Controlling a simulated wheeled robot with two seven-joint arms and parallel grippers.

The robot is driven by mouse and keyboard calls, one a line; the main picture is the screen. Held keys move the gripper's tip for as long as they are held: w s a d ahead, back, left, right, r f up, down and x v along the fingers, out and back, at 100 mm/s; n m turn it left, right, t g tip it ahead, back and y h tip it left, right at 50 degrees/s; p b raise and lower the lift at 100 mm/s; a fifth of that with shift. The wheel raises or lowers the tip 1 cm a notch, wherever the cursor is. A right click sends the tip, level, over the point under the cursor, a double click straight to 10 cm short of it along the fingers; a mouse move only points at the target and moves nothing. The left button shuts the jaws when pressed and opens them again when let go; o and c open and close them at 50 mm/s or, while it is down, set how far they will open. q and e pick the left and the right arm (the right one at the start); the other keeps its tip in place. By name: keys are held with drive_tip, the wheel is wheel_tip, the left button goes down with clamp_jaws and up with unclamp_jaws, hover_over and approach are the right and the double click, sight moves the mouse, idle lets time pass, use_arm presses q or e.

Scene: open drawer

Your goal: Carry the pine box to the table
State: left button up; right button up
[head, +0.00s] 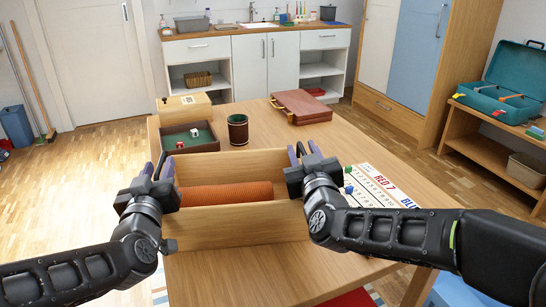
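The pine box (240,227) is a long, open-topped wooden box in the middle of the head view, with an orange ribbed roll (228,194) inside. It is level, over the near part of the wooden table (250,275); I cannot tell whether its bottom touches the tabletop. My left gripper (158,167) is at its left end and my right gripper (304,153) at its right end. Their fingers appear closed on the end walls, which the grippers partly hide.
Behind the box are a green-lined tray (188,149) with dice, a dark cup (238,130), a small wooden box (184,107) and a brown case (302,107). A printed score sheet (380,187) lies to the right. The near tabletop is bare.

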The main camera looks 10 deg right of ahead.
sight(156, 178)
use_arm(q)
drive_tip(key=s, duration=0.4)
drive_tip(key=shift+s, duration=0.4)
use_arm(e)
drive_tip(key=s, duration=0.7)
drive_tip(key=shift+s, duration=0.25)
